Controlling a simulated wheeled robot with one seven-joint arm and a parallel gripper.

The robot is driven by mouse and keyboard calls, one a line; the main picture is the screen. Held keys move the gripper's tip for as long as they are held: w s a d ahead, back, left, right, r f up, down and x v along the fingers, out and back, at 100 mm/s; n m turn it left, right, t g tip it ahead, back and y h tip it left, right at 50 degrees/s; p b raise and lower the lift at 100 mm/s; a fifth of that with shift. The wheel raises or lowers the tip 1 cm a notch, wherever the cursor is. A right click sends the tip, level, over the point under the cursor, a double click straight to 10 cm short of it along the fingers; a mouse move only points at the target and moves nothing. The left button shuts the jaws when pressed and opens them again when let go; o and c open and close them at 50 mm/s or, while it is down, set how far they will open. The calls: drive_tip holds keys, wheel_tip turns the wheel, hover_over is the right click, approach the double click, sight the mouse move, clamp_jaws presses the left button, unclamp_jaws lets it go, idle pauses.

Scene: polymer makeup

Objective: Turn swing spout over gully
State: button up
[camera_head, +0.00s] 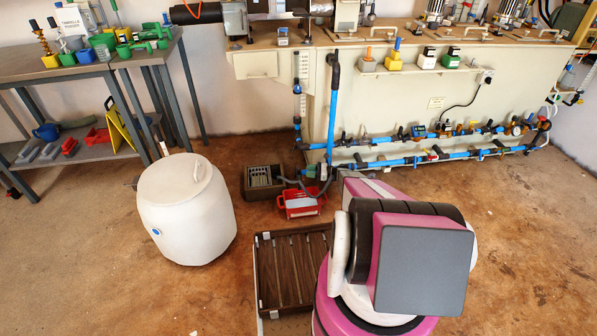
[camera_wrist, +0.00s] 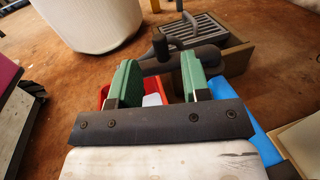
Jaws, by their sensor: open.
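The gully (camera_head: 263,180) is a box with a grey slatted grate on the floor below the bench. It shows at the top right of the wrist view (camera_wrist: 236,62). A dark grey spout (camera_wrist: 160,48) ends in a thick rounded piece in front of the gully; a thinner grey curved pipe (camera_wrist: 178,22) reaches over the grate. My gripper (camera_wrist: 161,78) has two green pads, open and apart. The spout shows between and just beyond the pads; I cannot tell whether they touch it. My arm hides the gripper in the head view.
A red crate (camera_head: 299,204) stands beside the gully, partly under my gripper. A blue upright pipe (camera_head: 331,120) rises to the bench. A white drum (camera_head: 186,210) stands at the left. A brown slatted tray (camera_head: 291,268) lies nearby. Floor at the right is clear.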

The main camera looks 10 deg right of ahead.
sight(299, 170)
drive_tip(key=shift+x, duration=3.2)
drive_tip(key=shift+s, duration=0.1)
clamp_jaws()
